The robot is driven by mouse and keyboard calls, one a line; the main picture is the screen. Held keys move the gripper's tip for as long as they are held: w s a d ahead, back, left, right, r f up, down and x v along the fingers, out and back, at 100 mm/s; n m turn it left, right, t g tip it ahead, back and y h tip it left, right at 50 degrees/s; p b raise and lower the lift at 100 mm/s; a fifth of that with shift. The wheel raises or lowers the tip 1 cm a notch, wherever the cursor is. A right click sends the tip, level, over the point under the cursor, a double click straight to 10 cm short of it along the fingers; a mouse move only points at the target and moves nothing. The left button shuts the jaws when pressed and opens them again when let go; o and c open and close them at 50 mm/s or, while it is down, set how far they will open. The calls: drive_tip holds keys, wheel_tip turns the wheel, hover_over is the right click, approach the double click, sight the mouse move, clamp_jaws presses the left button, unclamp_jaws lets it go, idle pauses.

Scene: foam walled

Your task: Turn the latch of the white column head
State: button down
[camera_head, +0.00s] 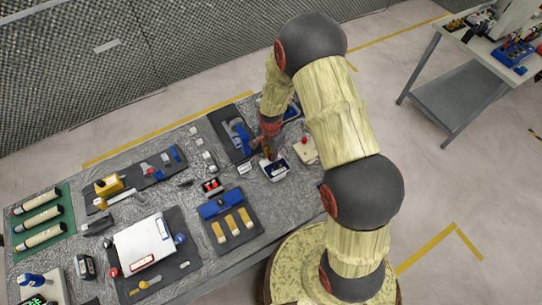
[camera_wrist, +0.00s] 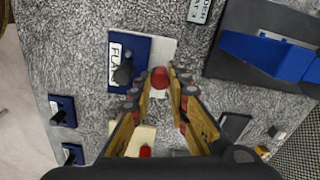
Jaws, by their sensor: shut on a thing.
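A white block with a dark blue labelled plate (camera_wrist: 122,75) lies below my gripper in the wrist view; its label reads "FLA" and more. In the head view my gripper (camera_head: 267,152) is small and partly hidden by the arm. The latch's angle cannot be told.
A cream block with a red button (camera_head: 306,149) stands close on the right. A dark mat with a blue tool (camera_head: 237,135) lies on the left. A blue holder (camera_head: 222,204) and a white box (camera_head: 143,245) lie nearer. The foil-like table top is crowded.

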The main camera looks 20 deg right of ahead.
drive_tip(key=m+b, duration=0.2)
drive_tip(key=m, duration=0.4)
drive_tip(key=shift+b, duration=0.3)
drive_tip(key=m+b, duration=0.1)
drive_tip(key=m, duration=0.4)
drive_tip(key=shift+w+r, duration=0.1)
drive_tip(key=shift+m, duration=0.4)
drive_tip(key=c, duration=1.7)
unclamp_jaws()
drive_tip(key=shift+c, duration=0.2)
drive_tip(key=shift+o, duration=0.3)
wheel_tip(320, 180, up, 12)
